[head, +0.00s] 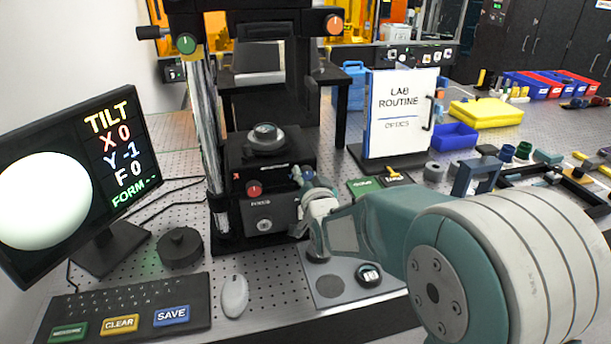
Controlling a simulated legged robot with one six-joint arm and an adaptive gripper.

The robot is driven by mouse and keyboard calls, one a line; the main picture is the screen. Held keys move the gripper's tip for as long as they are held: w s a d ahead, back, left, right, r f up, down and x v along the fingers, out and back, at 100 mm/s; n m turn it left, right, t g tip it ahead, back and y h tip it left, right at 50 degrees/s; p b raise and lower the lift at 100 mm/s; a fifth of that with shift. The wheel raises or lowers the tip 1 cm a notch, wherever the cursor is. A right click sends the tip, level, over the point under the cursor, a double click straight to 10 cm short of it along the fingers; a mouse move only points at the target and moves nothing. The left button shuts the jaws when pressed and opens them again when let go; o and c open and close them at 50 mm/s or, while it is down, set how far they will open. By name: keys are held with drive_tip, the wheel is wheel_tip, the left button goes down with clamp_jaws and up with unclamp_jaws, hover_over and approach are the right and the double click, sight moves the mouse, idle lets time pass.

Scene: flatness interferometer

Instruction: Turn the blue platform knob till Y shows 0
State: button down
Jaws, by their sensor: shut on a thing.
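The dark interferometer (268,185) stands behind the keyboard, with a round part (265,139) on its platform. A red knob (254,189) shows on the platform's front left. My gripper (309,180) is at the platform's front right corner, shut on the blue knob (297,172), of which only a small part shows; my gripper and wrist hide the rest. The monitor (76,181) at the left reads TILT, X 0, Y -1, F 0 and "FORM --". A plain white disc fills its left side.
A keyboard (118,291) with CLEAR and SAVE keys, a mouse (234,296) and a black round piece (180,247) lie in front. A grey mat (329,286) is below my arm. A LAB ROUTINE board (398,112) stands behind, right of the instrument.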

drive_tip(key=shift+r+m, duration=0.1)
drive_tip(key=shift+m, duration=0.8)
drive_tip(key=shift+c, duration=1.5)
unclamp_jaws()
drive_tip(key=shift+w, duration=0.1)
drive_tip(key=v, duration=1.2)
